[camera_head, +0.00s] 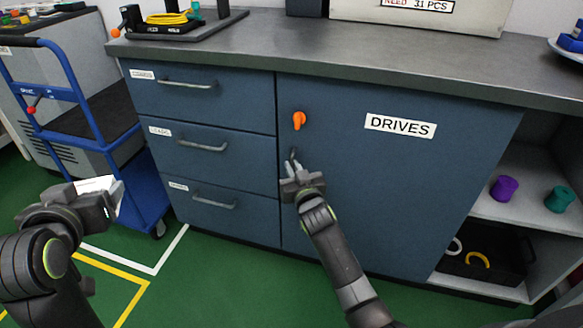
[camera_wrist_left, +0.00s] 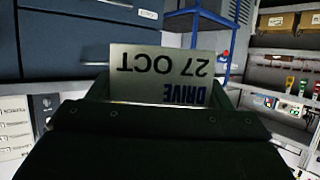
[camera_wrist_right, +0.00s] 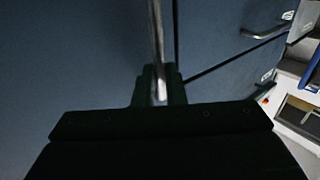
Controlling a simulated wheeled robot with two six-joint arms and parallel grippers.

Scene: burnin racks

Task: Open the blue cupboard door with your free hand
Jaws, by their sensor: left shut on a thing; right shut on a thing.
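The blue cupboard door (camera_head: 400,180) labelled DRIVES is closed, with an orange latch (camera_head: 299,120) near its upper left edge. My right gripper (camera_head: 294,166) is at the door's left side, shut on the vertical metal door handle, most of which it hides. In the right wrist view the handle (camera_wrist_right: 157,40) runs down between the fingers. My left gripper (camera_head: 112,193) is shut on a pale drive (camera_head: 97,185), held out at the left in front of the drawers. In the left wrist view the drive (camera_wrist_left: 160,75) shows upside-down text, DRIVE 27 OCT.
Drawers (camera_head: 205,145) with bar handles are left of the door. Open shelves (camera_head: 520,205) at the right hold purple and green spools. A blue trolley (camera_head: 75,120) stands at the left. The grey worktop (camera_head: 300,60) overhangs the cupboard. Green floor in front looks clear.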

